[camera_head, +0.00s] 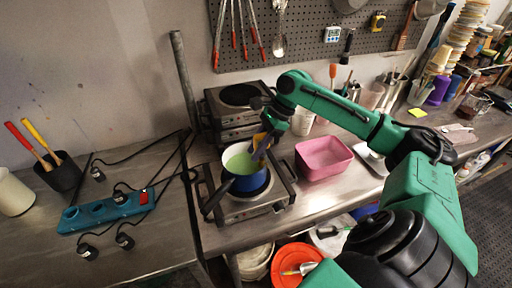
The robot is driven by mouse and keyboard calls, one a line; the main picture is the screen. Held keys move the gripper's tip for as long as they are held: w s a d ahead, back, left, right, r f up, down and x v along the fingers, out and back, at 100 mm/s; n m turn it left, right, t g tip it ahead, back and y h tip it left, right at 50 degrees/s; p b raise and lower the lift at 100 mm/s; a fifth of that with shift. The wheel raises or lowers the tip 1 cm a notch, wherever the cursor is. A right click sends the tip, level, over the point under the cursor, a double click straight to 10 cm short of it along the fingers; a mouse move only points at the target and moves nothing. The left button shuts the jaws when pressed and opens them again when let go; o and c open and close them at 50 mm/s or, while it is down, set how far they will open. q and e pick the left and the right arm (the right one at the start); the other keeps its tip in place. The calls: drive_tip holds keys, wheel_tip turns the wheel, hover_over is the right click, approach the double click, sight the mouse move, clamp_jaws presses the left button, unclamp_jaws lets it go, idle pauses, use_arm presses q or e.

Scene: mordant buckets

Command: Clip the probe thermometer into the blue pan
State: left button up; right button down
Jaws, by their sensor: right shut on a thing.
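The blue pan (246,183) stands on a small burner on the metal bench, with pale green liquid in it and its dark handle toward the front left. My right gripper (261,144) is over the pan's back right rim. It is shut on a small yellowish thing, which looks to be the probe thermometer. The gripper hides most of it, and I cannot tell whether it touches the rim. My left gripper is not in view.
A pink tub (323,158) stands right of the burner. Stacked hotplates (228,108) are behind the pan. A blue power strip (108,211) with loose cables lies on the left bench. An orange bucket (293,262) is below the bench edge.

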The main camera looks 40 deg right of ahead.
drive_tip(key=shift+f+p, duration=0.35)
drive_tip(key=shift+f, duration=0.3)
drive_tip(key=c, duration=0.6)
unclamp_jaws()
drive_tip(key=b+v, duration=0.1)
drive_tip(key=v, duration=0.4)
drive_tip(key=shift+d+r, duration=0.25)
drive_tip(key=shift+r, duration=0.1)
drive_tip(key=v, duration=0.8)
drive_tip(key=shift+s+d+r, duration=0.1)
drive_tip(key=shift+r, duration=0.25)
